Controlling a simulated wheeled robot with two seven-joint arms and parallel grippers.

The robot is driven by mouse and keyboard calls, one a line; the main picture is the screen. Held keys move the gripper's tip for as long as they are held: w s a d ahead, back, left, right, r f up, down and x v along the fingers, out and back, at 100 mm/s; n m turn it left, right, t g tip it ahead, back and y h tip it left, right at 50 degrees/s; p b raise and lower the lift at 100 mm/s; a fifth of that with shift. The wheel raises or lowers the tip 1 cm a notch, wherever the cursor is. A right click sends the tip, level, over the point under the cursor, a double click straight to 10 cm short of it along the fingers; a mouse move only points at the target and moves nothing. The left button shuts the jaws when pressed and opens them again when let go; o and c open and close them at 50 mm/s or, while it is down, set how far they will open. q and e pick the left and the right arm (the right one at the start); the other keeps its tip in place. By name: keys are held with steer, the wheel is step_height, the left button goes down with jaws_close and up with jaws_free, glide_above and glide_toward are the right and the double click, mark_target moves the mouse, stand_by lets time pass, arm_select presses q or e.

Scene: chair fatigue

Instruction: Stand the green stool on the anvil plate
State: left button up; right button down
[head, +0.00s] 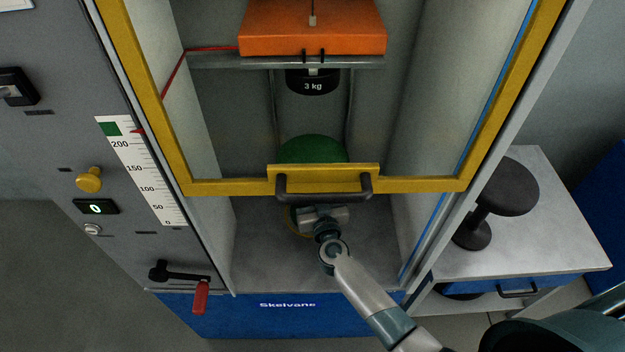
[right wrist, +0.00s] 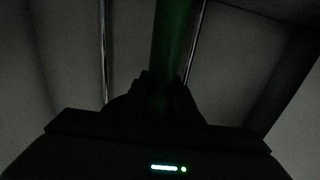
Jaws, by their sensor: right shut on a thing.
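The green stool (head: 313,149) is inside the machine cabinet, with its round seat showing through the window of the yellow-framed door. The door's lower bar and handle hide its lower part. My right gripper (head: 322,214) reaches in under the raised door and is shut on the stool's green stem, which stands between the fingers in the right wrist view (right wrist: 173,50). A thin yellow curve (head: 292,222) shows beside the gripper on the cabinet floor, probably part of the anvil plate's edge. I cannot tell whether the stool's base touches the plate. My left gripper is not in view.
The yellow door frame (head: 225,187) with its dark handle (head: 323,188) is just above my arm. A 3 kg weight (head: 313,82) hangs under an orange block (head: 312,27) above the stool. A black stool (head: 505,190) stands on the side table (head: 545,235) at right. A red-handled lever (head: 200,297) is at lower left.

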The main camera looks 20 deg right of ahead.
steer(key=c, duration=1.4)
jaws_free()
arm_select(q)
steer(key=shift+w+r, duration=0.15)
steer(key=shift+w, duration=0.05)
arm_select(e)
steer(key=shift+o, duration=0.3)
steer(key=shift+r, duration=0.15)
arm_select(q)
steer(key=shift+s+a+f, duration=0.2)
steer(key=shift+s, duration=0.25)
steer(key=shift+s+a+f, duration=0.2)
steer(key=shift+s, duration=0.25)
arm_select(e)
steer(key=s+a, duration=0.1)
steer(key=s, duration=1.1)
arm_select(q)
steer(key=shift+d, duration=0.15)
